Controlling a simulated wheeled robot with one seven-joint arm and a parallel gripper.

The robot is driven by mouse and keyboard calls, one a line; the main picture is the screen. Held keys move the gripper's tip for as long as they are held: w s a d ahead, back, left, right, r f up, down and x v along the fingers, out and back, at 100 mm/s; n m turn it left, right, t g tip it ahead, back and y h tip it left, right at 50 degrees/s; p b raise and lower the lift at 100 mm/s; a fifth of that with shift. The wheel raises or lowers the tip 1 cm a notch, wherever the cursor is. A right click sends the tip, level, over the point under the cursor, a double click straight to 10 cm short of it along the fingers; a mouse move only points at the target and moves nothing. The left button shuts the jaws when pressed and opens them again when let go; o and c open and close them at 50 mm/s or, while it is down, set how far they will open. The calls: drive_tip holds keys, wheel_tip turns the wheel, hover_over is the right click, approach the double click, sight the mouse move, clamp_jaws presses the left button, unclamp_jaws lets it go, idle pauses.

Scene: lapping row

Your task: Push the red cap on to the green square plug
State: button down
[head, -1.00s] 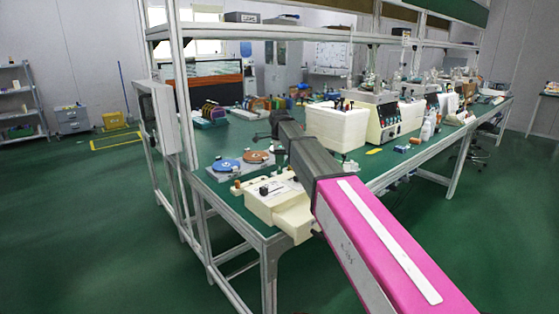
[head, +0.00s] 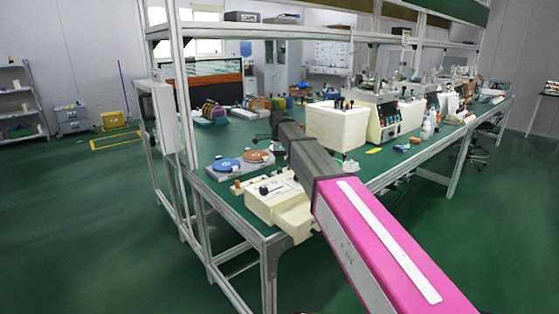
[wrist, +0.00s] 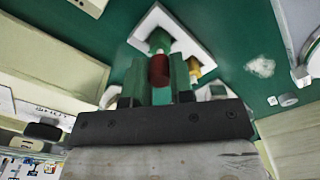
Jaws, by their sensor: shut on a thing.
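In the wrist view, my gripper (wrist: 158,82) is shut on a small dark red cap (wrist: 159,70), which sits between its two fingers. Just beyond the cap is the green plug (wrist: 158,41), standing on a white square plate (wrist: 148,24). The cap lines up closely with the plug in this view, but I cannot tell whether they touch. A small yellow-orange piece (wrist: 194,68) is on the right part of the same plate. In the head view, my dark forearm hides the cap and plug.
A cream box with a knob (head: 275,201) and a grey plate with blue and orange discs (head: 240,165) lie near the table's front left. A large white block (head: 337,124) stands right of my arm. The frame post (head: 184,90) is at the left.

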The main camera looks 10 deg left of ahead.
drive_tip(key=shift+f, duration=0.85)
drive_tip(key=c, duration=0.9)
unclamp_jaws()
drive_tip(key=shift+r, duration=0.1)
wheel_tip(320, 180, up, 10)
drive_tip(key=shift+r, duration=0.3)
